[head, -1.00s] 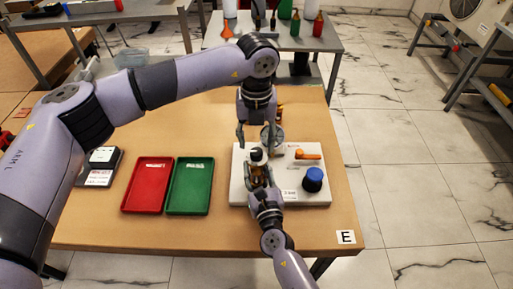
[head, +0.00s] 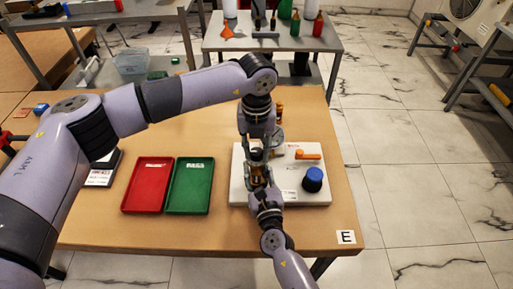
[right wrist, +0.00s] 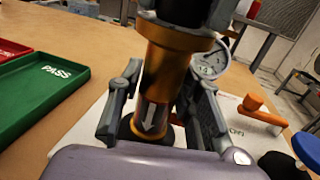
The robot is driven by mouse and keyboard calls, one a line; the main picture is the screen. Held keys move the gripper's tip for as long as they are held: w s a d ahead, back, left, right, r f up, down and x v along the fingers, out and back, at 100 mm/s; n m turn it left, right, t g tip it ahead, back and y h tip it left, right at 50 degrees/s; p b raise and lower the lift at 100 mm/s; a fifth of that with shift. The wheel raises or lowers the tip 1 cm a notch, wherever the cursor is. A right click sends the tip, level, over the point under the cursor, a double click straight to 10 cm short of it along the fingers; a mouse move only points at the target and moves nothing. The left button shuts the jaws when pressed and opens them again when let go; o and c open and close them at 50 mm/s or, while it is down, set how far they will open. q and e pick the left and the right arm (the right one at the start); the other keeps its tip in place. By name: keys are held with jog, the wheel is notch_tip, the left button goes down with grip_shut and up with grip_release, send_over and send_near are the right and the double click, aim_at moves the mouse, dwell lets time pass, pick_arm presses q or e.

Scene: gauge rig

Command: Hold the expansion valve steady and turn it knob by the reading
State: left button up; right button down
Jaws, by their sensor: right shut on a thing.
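The expansion valve has a brass body (right wrist: 163,75) with a white arrow label and stands upright on the white board (head: 311,200). My right gripper (right wrist: 165,115) is shut on the lower brass body, one finger on each side. The black knob (right wrist: 181,12) is on top of the valve, cut by the upper edge of the right wrist view. My left gripper (head: 256,150) points down over the valve top in the head view, its fingers on either side of the knob. I cannot tell whether they press on it. A round dial gauge (right wrist: 212,62) is behind the valve.
An orange lever handle (head: 307,155) and a blue knob (head: 312,179) are on the board's right part. A red tray (head: 147,186) and a green PASS tray (head: 189,187) lie to the left. The table's right strip is clear apart from an E label (head: 346,237).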

pick_arm(q)
grip_shut()
jog(key=m, duration=0.5)
jog(key=shift+m, duration=0.4)
jog(key=m, duration=0.5)
jog(key=shift+m, duration=0.4)
dwell(0.4)
jog(key=o, duration=0.6)
grip_release()
jog(key=shift+o, duration=0.2)
